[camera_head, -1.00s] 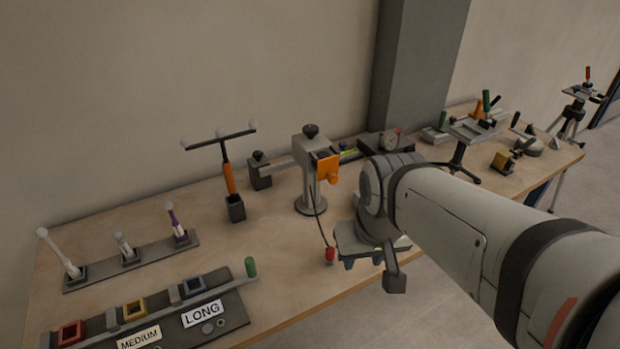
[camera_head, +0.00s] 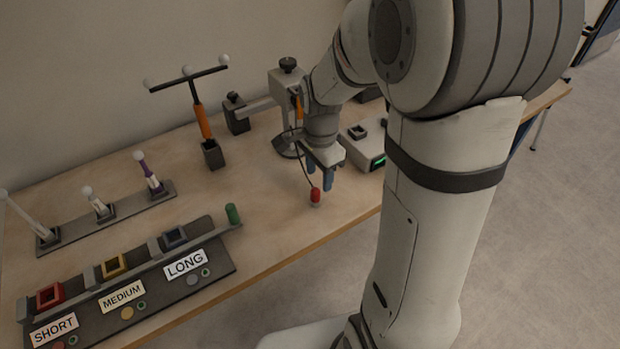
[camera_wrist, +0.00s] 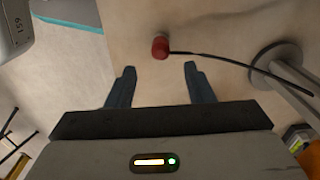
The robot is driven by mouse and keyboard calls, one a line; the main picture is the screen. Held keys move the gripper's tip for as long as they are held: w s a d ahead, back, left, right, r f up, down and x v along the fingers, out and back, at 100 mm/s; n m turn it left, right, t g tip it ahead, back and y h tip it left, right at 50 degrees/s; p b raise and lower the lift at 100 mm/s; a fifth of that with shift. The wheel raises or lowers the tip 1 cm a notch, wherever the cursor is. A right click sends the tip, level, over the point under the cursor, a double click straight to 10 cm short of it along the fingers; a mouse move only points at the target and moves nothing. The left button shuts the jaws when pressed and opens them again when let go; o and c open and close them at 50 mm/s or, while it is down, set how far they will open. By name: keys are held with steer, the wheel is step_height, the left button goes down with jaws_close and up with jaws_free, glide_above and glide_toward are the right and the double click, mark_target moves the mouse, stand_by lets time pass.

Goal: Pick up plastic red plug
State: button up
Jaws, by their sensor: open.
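The red plug (camera_head: 315,195) lies near the front edge of the wooden table, on the end of a thin dark cable (camera_head: 304,165) that runs up to the grey stand. In the wrist view the red plug (camera_wrist: 160,46) is ahead of the fingertips, roughly centred between them, with the cable leaving it to the right. My gripper (camera_head: 324,184) is open and empty, with blue-grey fingers just beside the plug in the head view. In the wrist view my gripper (camera_wrist: 159,68) shows both fingers apart and not touching the plug.
The grey stand base (camera_head: 287,146) is close behind the gripper. A grey box with a green light (camera_head: 378,161) stands right of it. The table is bare between rack and plug.

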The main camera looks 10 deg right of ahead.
mark_target(316, 189)
steer(key=f, duration=0.8)
steer(key=shift+a, duration=0.4)
